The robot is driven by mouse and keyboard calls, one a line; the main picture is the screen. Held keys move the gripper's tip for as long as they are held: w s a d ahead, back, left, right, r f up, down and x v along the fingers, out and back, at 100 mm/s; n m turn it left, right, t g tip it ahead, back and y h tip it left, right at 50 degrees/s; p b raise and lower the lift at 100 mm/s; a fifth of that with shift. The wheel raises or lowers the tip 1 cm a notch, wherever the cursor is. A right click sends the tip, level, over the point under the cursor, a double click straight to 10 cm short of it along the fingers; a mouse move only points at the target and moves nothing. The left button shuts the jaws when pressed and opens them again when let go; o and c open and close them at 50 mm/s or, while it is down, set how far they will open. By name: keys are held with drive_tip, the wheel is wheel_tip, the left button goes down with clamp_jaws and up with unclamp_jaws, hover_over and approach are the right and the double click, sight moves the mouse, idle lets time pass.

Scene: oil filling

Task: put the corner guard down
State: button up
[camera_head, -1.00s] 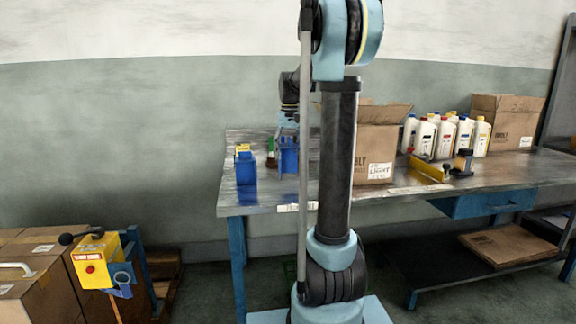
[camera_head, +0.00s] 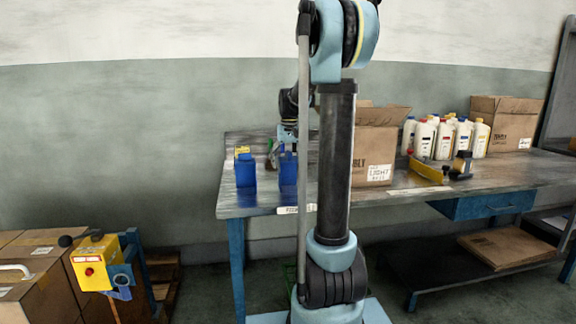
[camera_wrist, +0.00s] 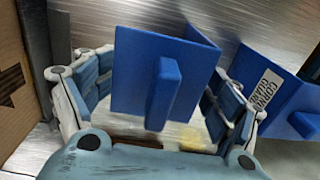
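A blue corner guard (camera_head: 288,172) stands upright on the left part of the workbench, below my gripper. Its angled plates and raised rib show in the wrist view (camera_wrist: 136,72). My gripper (camera_wrist: 160,100) has its fingers spread wide on either side of this guard, away from the rib. The fingertips are partly hidden behind the guard. In the head view the gripper (camera_head: 287,140) is small, just above and behind the guard. A second blue corner guard (camera_head: 246,173) stands to the left; its white label shows in the wrist view (camera_wrist: 285,95).
The metal workbench (camera_head: 232,203) holds an open cardboard box (camera_head: 374,148) right of the guards, several white bottles (camera_head: 444,138) and a yellow tool (camera_head: 425,172). A small yellow item (camera_head: 243,152) is at the left guard. A yellow device (camera_head: 95,265) stands in front at left.

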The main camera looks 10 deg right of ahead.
drive_tip(key=shift+r, duration=0.1)
wheel_tip(320, 180, up, 12)
drive_tip(key=shift+d, duration=0.15)
drive_tip(key=s+f+t, duration=0.1)
drive_tip(key=s+f, duration=0.4)
drive_tip(key=s, duration=0.5)
drive_tip(key=s+f, duration=0.4)
drive_tip(key=s, duration=0.6)
drive_tip(key=s+f+t, duration=0.1)
drive_tip(key=s+f, duration=1.4)
drive_tip(key=f, duration=0.3)
drive_tip(key=shift+s, duration=0.4)
drive_tip(key=shift+f, duration=0.1)
